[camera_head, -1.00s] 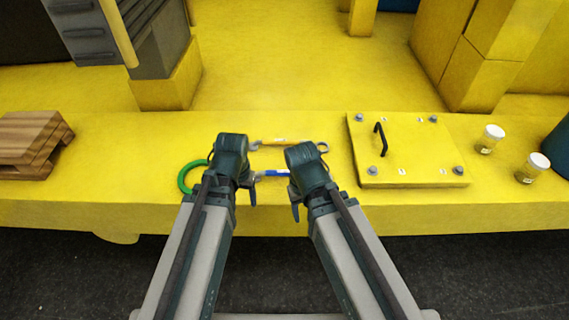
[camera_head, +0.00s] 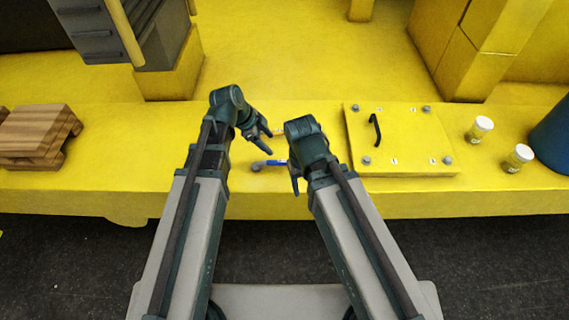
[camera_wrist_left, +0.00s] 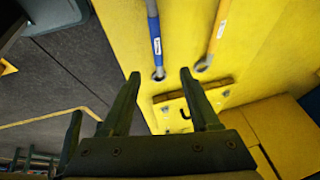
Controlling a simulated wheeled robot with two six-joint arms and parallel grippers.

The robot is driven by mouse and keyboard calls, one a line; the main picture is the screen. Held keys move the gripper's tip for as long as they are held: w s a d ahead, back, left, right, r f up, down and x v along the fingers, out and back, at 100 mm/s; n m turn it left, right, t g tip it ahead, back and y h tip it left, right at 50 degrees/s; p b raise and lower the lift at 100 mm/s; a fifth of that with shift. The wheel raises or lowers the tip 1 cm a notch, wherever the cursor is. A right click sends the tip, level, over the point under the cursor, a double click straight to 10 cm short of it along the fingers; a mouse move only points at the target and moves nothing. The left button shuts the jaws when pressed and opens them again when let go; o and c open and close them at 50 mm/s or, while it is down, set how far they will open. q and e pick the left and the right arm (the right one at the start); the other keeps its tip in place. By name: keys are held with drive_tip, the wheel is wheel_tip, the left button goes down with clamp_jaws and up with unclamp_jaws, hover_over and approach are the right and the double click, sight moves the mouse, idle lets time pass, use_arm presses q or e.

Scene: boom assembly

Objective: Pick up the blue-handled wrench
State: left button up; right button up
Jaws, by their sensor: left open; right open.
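The blue-handled wrench (camera_head: 272,163) lies on the yellow ledge between my two grippers in the head view. In the left wrist view its blue handle (camera_wrist_left: 156,46) runs away from a ring end near the fingertips. My left gripper (camera_head: 265,139) is open and empty, just above the wrench in the head picture, its fingers pointing right and down. In the left wrist view its fingertips (camera_wrist_left: 160,74) appear on either side of the ring end, with no visible contact. My right gripper (camera_head: 295,186) is open, right of the wrench, with its fingers pointing down.
A yellow-handled wrench (camera_wrist_left: 218,30) lies beside the blue one, mostly hidden in the head view. To the right are a yellow plate (camera_head: 410,150) with a black handle and bolts, and two white-lidded jars (camera_head: 478,128). Wooden blocks (camera_head: 38,130) sit at the left.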

use_arm(q)
drive_tip(key=b, duration=0.8)
hover_over(283, 161)
drive_tip(key=a, duration=0.2)
drive_tip(key=f, duration=0.7)
drive_tip(key=shift+s+f, duration=0.25)
drive_tip(key=shift+s, duration=0.15)
drive_tip(key=shift+w+d+f, duration=0.1)
drive_tip(key=shift+d+f, duration=0.1)
drive_tip(key=shift+d, duration=0.05)
drive_tip(key=f+b, duration=0.4)
drive_tip(key=shift+w+d+f, duration=0.1)
drive_tip(key=shift+d+f, duration=0.2)
drive_tip(key=shift+d, duration=0.05)
drive_tip(key=shift+w+d+f+b, duration=0.1)
drive_tip(key=shift+d+f+b, duration=0.2)
drive_tip(key=shift+b, duration=0.3)
clamp_jaws()
drive_tip(key=shift+r, duration=0.1)
